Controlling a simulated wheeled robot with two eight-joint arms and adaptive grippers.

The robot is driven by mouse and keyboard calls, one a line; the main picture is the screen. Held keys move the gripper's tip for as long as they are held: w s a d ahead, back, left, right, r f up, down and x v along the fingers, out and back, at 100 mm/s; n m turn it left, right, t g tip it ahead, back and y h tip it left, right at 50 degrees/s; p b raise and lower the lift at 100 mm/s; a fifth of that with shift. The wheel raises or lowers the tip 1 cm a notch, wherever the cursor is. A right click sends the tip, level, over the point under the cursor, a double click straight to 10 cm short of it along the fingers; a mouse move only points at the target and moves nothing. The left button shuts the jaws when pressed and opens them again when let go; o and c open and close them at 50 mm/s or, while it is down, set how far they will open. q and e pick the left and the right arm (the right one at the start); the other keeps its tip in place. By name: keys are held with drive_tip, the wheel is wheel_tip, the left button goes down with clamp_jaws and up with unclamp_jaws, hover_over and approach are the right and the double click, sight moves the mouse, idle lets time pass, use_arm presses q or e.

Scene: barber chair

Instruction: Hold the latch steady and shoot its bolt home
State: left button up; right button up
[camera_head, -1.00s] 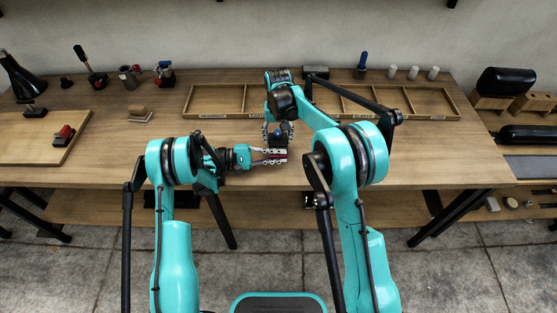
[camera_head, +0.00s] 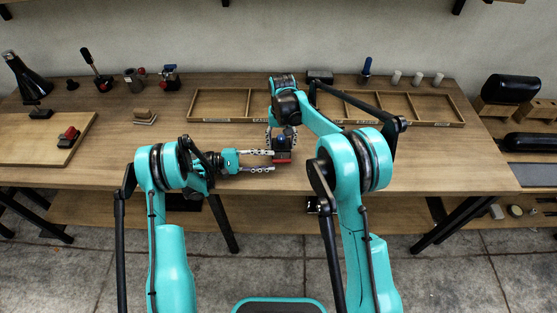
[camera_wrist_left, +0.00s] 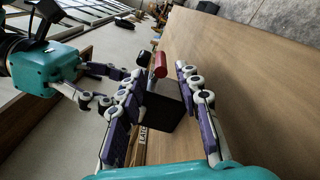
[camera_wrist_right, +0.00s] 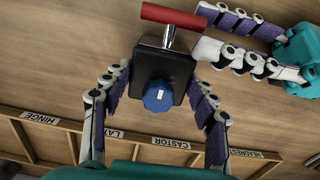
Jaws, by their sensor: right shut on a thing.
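The latch (camera_head: 284,156) is a black block with a blue knob (camera_wrist_right: 159,96), a silver rod (camera_wrist_right: 168,38) and a red crossbar handle (camera_wrist_right: 173,16). My right gripper (camera_head: 281,146) is shut on the block, with a finger on each side in the right wrist view. The latch is over the front middle of the bench. In the left wrist view the handle (camera_wrist_left: 160,65) shows between the spread fingers. No contact is clear there.
A wooden tray (camera_head: 222,119) with labelled compartments lies behind the latch. A board (camera_head: 30,150) with a red-and-black piece is at the left. Tools and small parts line the back edge. The bench front (camera_head: 450,175) at right is clear.

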use_arm(q)
drive_tip(key=a, duration=0.6)
drive_tip(key=shift+s+a, duration=0.1)
drive_tip(key=shift+a, duration=0.3)
use_arm(e)
drive_tip(key=o, duration=1.6)
drive_tip(key=shift+o, duration=0.2)
drive_tip(key=shift+r, duration=0.1)
